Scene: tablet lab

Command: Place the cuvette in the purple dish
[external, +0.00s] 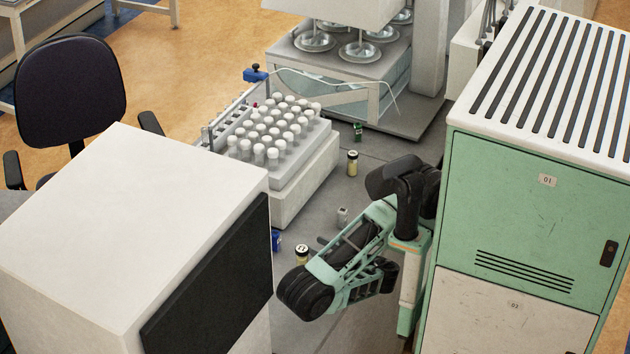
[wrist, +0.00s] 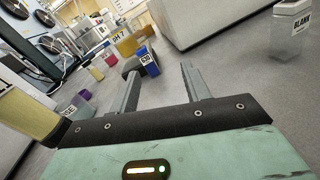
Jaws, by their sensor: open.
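A clear, pale block labelled BLANK (wrist: 292,30), which looks like the cuvette, stands upright at the top right of the wrist view. A small pale block (external: 342,215) on the bench in the external view may be the same thing. My gripper (wrist: 160,71) is open, with nothing between its two grey fingers, and the BLANK block is apart from it, to its right. In the external view my gripper is mostly hidden by the arm. A small purple thing (wrist: 86,95) lies left of the fingers; I cannot tell whether it is the dish.
A blue block labelled 520 (wrist: 149,66) and an orange pH 7 bottle (wrist: 126,46) stand beyond the fingers. A yellow vial (wrist: 28,118) is close at the left. A white-capped vial rack (external: 275,140) stands behind. Bare grey bench lies between the fingers and the BLANK block.

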